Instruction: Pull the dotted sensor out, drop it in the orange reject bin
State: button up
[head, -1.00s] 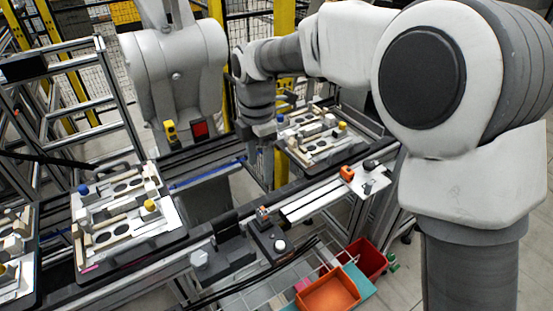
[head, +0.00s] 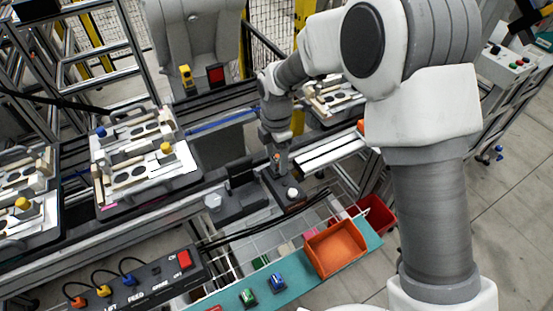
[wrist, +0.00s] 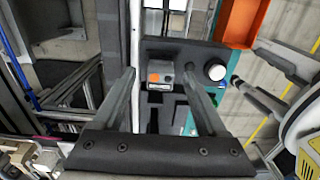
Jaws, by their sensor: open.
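The dotted sensor is a small grey block with an orange dot (wrist: 160,78), seated in a black fixture (wrist: 185,50) in the wrist view. In the head view the fixture (head: 283,200) stands below my gripper (head: 277,147), with the sensor partly hidden by it. In the wrist view my gripper (wrist: 160,82) is open, one finger left and one right of the sensor, with gaps on both sides. I cannot tell how far above it the fingertips are. The orange reject bin (head: 335,248) is on a teal shelf; its corner shows in the wrist view (wrist: 241,22).
A white round knob (head: 292,193) stands on the fixture beside the sensor. A red bin (head: 376,216) is behind the orange one. A control box (head: 150,280) is at the front left. Pallets with parts (head: 112,187) stand on the conveyor at left.

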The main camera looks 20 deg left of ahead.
jog(key=shift+f, duration=0.6)
grip_shut()
dwell(0.3)
